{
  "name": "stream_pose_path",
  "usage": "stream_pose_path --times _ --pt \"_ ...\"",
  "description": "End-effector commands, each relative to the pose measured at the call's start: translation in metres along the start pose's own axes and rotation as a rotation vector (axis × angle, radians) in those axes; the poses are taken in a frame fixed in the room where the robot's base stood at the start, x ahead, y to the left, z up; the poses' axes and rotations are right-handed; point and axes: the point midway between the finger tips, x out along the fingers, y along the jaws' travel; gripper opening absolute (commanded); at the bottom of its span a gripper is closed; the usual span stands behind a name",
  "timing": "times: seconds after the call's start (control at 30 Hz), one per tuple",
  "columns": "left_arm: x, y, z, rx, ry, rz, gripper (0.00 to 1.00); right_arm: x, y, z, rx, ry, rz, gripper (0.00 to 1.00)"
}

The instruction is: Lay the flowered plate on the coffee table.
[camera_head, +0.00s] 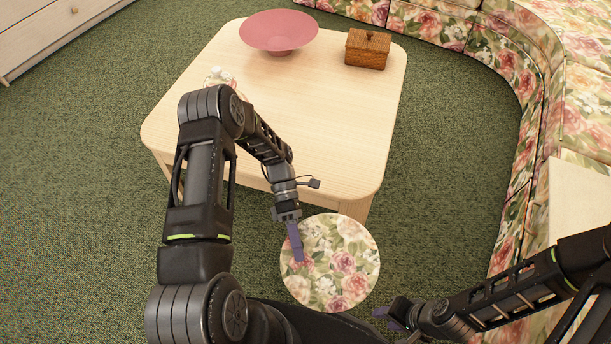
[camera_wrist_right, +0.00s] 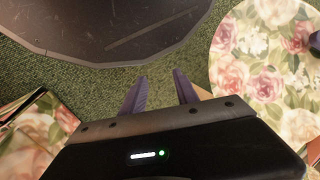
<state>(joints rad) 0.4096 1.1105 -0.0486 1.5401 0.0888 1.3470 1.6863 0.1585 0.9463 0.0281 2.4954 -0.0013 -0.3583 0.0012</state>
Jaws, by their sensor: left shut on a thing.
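The flowered plate (camera_head: 340,265), round with pink roses on cream, is held in front of the coffee table's near edge, over the carpet. My left gripper (camera_head: 296,243) is shut on the plate's upper left part in the head view. The coffee table (camera_head: 300,120) is pale wood with rounded corners; my left arm hides part of it. My right gripper (camera_head: 384,313) is low in the head view, to the right of the plate and apart from it. In the right wrist view, its fingers (camera_wrist_right: 160,92) are open and empty, with the plate (camera_wrist_right: 262,70) at the right.
A pink bowl (camera_head: 279,33) and a wooden box (camera_head: 368,48) stand at the table's far side. A glass item (camera_head: 217,76) at the left is partly hidden by my arm. The table's middle and near right are clear. A flowered sofa (camera_head: 515,60) curves around the right.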

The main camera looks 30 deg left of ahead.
Motion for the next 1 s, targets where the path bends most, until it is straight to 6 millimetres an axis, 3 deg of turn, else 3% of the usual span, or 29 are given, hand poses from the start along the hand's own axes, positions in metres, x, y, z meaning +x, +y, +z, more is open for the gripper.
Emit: stream_pose_path --times 0.17,0.37,0.5,0.63,0.77,1.0 --pt "-0.026 0.029 0.033 -0.266 -0.448 0.015 0.0 0.021 0.008 0.0 0.0 0.0 0.0 0.36" --pt "-0.095 0.055 0.055 -0.511 -0.959 0.007 0.0 0.034 0.013 0.0 0.0 0.0 0.0 0.36" --pt "-0.15 0.068 0.058 -0.617 -1.291 -0.03 0.0 0.039 0.015 0.0 0.0 0.0 0.0 0.36" --pt "-0.189 0.075 0.058 -0.641 -1.522 -0.108 0.0 0.039 0.015 0.0 0.001 0.0 0.0 0.36" --pt "-0.202 0.077 0.058 -0.612 -1.607 -0.184 0.0 0.039 0.015 0.0 0.001 0.001 0.0 0.36" --pt "-0.204 0.077 0.058 -0.595 -1.626 -0.215 0.0 0.039 0.015 0.0 0.001 0.001 0.0 0.36"
